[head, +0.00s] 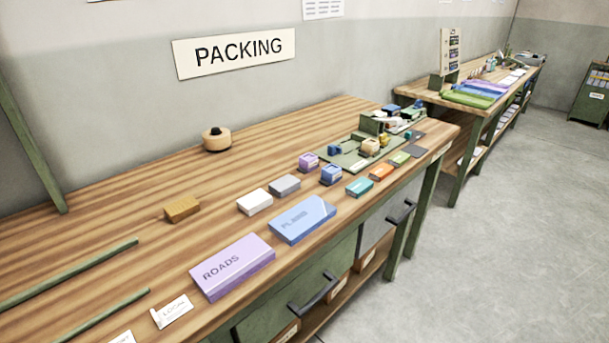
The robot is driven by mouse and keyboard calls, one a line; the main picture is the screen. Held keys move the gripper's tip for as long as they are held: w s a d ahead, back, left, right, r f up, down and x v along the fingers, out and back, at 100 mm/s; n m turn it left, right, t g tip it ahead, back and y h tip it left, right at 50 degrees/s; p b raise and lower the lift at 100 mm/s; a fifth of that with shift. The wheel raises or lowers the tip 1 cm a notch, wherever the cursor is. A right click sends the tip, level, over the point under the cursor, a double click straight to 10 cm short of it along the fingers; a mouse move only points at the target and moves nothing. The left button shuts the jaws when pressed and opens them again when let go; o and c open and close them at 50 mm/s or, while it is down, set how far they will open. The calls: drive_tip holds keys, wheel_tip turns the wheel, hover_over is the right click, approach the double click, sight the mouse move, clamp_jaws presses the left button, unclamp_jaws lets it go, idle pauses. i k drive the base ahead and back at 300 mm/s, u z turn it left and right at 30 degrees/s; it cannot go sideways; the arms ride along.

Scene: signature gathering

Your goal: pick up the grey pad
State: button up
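A grey, low rectangular block (284,185) lies on the wooden packing bench, beside a white block (254,201). A flat dark grey piece (416,152) lies at the right end of a row of small teal (359,187), orange (381,172) and green (399,159) pieces near the bench's front edge. I cannot tell for sure which of the two grey things is the pad. My gripper is not in view.
A purple ROADS box (232,267) and a blue box (302,219) lie along the front edge. A purple cube (308,162), a blue cube (331,174) and a green tray (345,158) stand nearby. A tan block (182,209) lies left; bare wood lies behind.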

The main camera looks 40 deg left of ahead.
sight(280, 188)
drive_tip(key=u, duration=0.25)
drive_tip(key=i, duration=0.7)
drive_tip(key=u, duration=1.05)
drive_tip(key=i, duration=0.65)
drive_tip(key=u, duration=0.65)
